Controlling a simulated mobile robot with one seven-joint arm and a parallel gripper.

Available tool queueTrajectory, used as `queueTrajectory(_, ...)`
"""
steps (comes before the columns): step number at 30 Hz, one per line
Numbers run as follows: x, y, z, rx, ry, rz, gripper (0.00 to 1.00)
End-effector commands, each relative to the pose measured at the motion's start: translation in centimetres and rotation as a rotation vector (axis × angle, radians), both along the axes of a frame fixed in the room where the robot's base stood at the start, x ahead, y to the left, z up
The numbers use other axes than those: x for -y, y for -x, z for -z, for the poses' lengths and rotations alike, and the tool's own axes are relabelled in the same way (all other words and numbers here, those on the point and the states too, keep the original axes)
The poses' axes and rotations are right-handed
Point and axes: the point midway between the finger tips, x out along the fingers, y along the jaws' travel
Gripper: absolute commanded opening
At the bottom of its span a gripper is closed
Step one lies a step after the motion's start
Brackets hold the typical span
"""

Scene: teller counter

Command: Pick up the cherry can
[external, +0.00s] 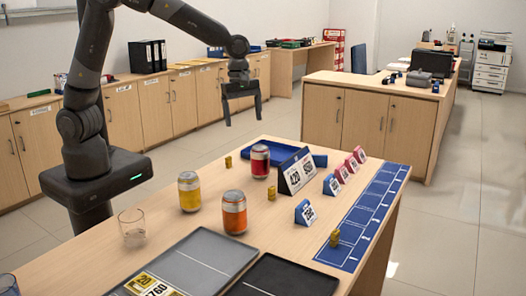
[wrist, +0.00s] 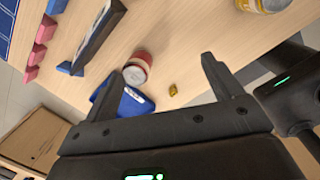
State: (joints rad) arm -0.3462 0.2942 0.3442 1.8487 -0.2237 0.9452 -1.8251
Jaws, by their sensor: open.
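The cherry can is most likely the red can (external: 260,161) standing upright near the back of the wooden counter, beside a blue tray. In the wrist view the red can (wrist: 138,66) shows between the fingertips in the picture, close to the left finger, beyond the jaws. My gripper (external: 243,119) is open and empty, pointing down, above and behind the can in the external view. Its two fingers also show in the wrist view (wrist: 162,68). Nothing touches the can.
A yellow can (external: 189,191) and an orange can (external: 234,212) stand nearer the front. A blue tray (external: 318,160), a number sign (external: 297,172) and a small yellow block (external: 228,162) are near the red can. A glass (external: 132,228) stands left; dark trays (external: 287,280) lie in front.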

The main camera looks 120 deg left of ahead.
Motion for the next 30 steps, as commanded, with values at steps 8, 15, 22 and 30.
queueTrajectory(8, -8.3, 0.3, 6.4, -0.095, 0.024, -0.514, 0.85)
queueTrajectory(15, -10.5, 0.7, 8.7, -0.117, 0.025, -0.670, 0.85)
queueTrajectory(22, -10.5, 0.8, 12.3, -0.118, 0.026, -0.672, 0.85)
queueTrajectory(30, -10.6, 0.8, 14.2, -0.116, 0.025, -0.671, 0.85)
